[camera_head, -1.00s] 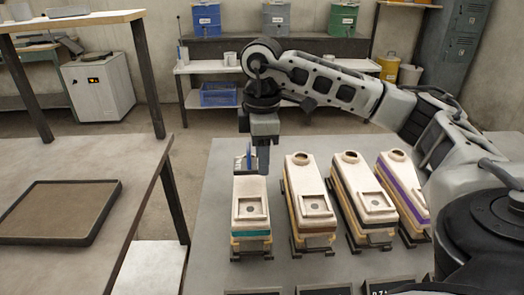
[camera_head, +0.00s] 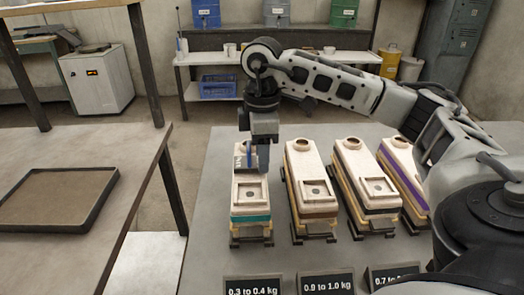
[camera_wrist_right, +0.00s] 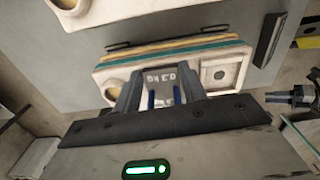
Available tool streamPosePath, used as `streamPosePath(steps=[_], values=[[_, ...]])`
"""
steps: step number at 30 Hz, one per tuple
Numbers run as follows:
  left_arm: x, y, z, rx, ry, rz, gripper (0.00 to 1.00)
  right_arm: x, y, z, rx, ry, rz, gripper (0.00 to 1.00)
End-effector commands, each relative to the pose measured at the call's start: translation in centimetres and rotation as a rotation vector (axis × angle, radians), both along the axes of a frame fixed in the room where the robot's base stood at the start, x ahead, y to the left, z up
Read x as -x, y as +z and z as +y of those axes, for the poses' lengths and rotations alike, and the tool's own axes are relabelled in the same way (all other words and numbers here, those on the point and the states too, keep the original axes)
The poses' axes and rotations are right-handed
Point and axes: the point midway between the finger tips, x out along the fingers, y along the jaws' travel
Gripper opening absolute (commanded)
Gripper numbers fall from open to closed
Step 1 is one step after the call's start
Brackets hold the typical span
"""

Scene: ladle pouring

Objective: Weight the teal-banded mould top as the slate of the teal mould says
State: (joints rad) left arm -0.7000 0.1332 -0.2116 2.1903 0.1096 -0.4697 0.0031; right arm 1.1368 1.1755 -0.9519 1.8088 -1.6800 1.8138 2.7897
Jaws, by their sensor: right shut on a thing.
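The teal-banded mould (camera_head: 250,217) is the leftmost mould in the row, a pale top over a teal band. Its slate (camera_head: 253,286) in front reads "0.3 to 0.4 kg". My right gripper (camera_head: 257,166) points down over the back half of its top, shut on a grey weight (camera_head: 239,162) with pale markings too blurred to read. In the right wrist view the weight (camera_wrist_right: 160,77) sits between the fingers in front of the teal mould's top (camera_wrist_right: 237,65), between its round hole and square recess. I cannot tell whether the weight touches the top.
Brown-banded (camera_head: 318,212), black-banded (camera_head: 378,208) and purple-banded (camera_head: 414,190) moulds stand close on the right. Their slates stand in front, one reading "0.9 to 1.0 kg" (camera_head: 327,284). A side table at left holds a shallow dark-rimmed tray (camera_head: 108,190).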

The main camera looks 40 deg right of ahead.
Motion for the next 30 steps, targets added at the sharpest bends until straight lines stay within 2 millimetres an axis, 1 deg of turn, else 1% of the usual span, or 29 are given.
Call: streamPosePath(steps=[4, 5, 6, 7, 17, 20, 23, 26, 30], values=[[-0.1, -0.3, 0.0, -0.001, 0.000, -0.001, 0.36, 0.0, -0.3, 0.0, -0.001, 0.000, -0.002, 0.03], [-0.1, -0.3, 0.0, -0.001, 0.000, 0.000, 0.36, 0.0, -0.2, 0.0, 0.000, 0.000, -0.003, 0.50], [-0.2, -0.3, 0.0, -0.001, 0.000, 0.000, 0.36, 0.0, -0.2, 0.0, -0.001, 0.000, -0.002, 0.61], [-0.2, -0.3, 0.0, -0.001, 0.000, 0.000, 0.36, 0.0, -0.2, 0.0, -0.001, 0.000, -0.002, 0.67], [-0.2, -0.3, 0.0, 0.001, 0.001, 0.000, 0.36, 0.0, -0.3, 0.0, 0.000, 0.001, 0.001, 0.67], [-0.3, 0.1, -0.1, 0.005, 0.001, -0.005, 0.36, -0.1, 0.7, 0.0, 0.000, 0.000, -0.001, 0.67], [-0.3, 0.4, -0.1, 0.005, 0.001, -0.009, 0.36, -0.1, 2.6, 0.0, 0.000, -0.001, -0.005, 0.67], [-0.3, 0.7, 0.0, 0.002, 0.001, -0.010, 0.36, -0.1, 5.0, 0.1, -0.002, 0.001, -0.005, 0.67], [-0.2, 1.3, 0.0, -0.009, 0.000, -0.006, 0.36, -0.1, 8.8, 0.0, -0.002, 0.000, -0.006, 0.67]])
